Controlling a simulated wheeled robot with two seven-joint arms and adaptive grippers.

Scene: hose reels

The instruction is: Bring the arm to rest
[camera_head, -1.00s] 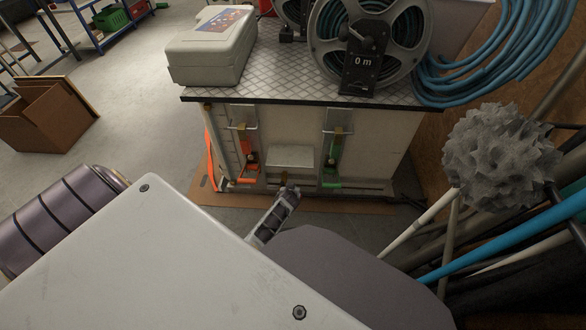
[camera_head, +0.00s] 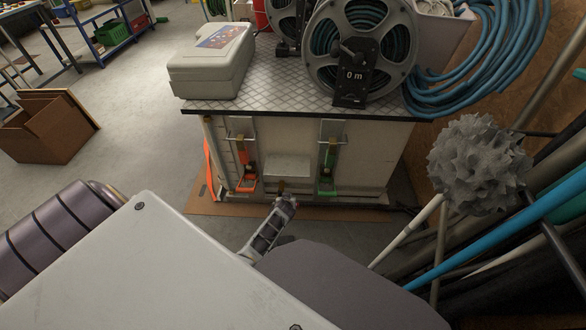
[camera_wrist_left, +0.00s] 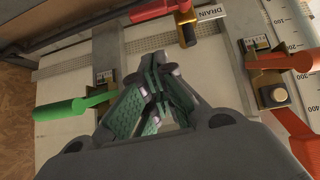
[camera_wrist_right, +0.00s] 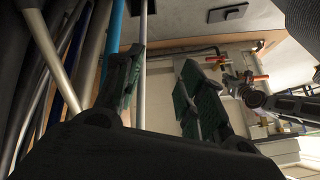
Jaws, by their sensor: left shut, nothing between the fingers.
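My left gripper (camera_head: 284,208) is in front of the white cabinet (camera_head: 290,135), below its middle box. In the left wrist view its fingers (camera_wrist_left: 157,70) are together with nothing between them. A valve with a green handle (camera_wrist_left: 65,108) is left of the fingers and one with an orange-red handle (camera_wrist_left: 285,62) is right. A red lever (camera_wrist_left: 160,10) by a DRAIN label (camera_wrist_left: 208,30) is above. No touch shows. My right gripper (camera_wrist_right: 163,85) is open and empty beside several poles, and is out of the head view. Part of my left arm shows right of it.
Hose reels (camera_head: 360,45) and a grey case (camera_head: 210,62) stand on the cabinet's checkered top. Blue hose (camera_head: 490,60) hangs at right. Poles (camera_head: 500,240) and a spiky grey ball (camera_head: 478,163) crowd the right side. A cardboard box (camera_head: 45,128) stands left; floor between is clear.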

